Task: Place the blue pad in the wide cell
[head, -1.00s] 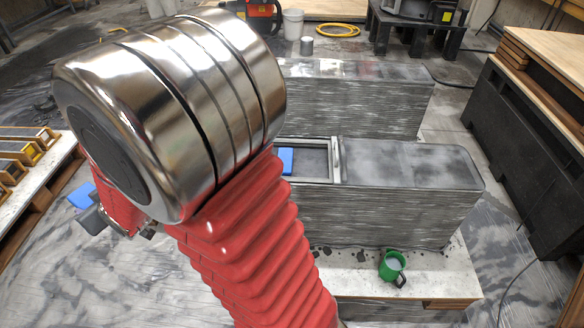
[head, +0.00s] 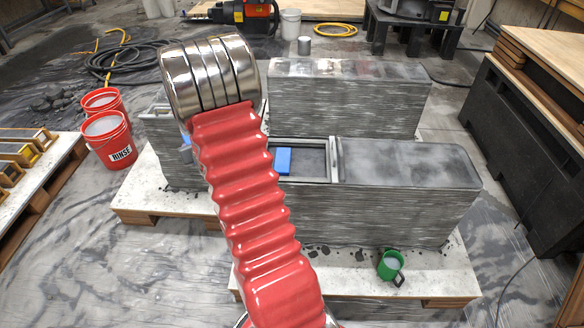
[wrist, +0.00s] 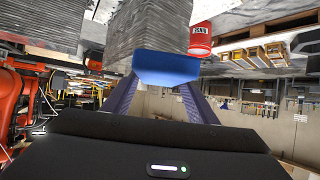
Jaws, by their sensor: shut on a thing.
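A blue pad (wrist: 166,68) is held between the two dark fingers of my gripper (wrist: 163,84) in the wrist view. In the head view my gripper is mostly hidden behind my arm; a small grey-blue part (head: 186,152) shows at the left wall. Another blue pad (head: 283,160) sits at the left side of an open cell (head: 316,164) in the top of the front printed wall. The left printed wall (head: 162,130) also has an opening at its top, partly covered by my arm. I cannot tell which opening is the wide cell.
Two red buckets (head: 108,140) stand left of the printed walls. A taller printed wall (head: 345,100) rises behind the front one. A black block (head: 525,150) stands at the right.

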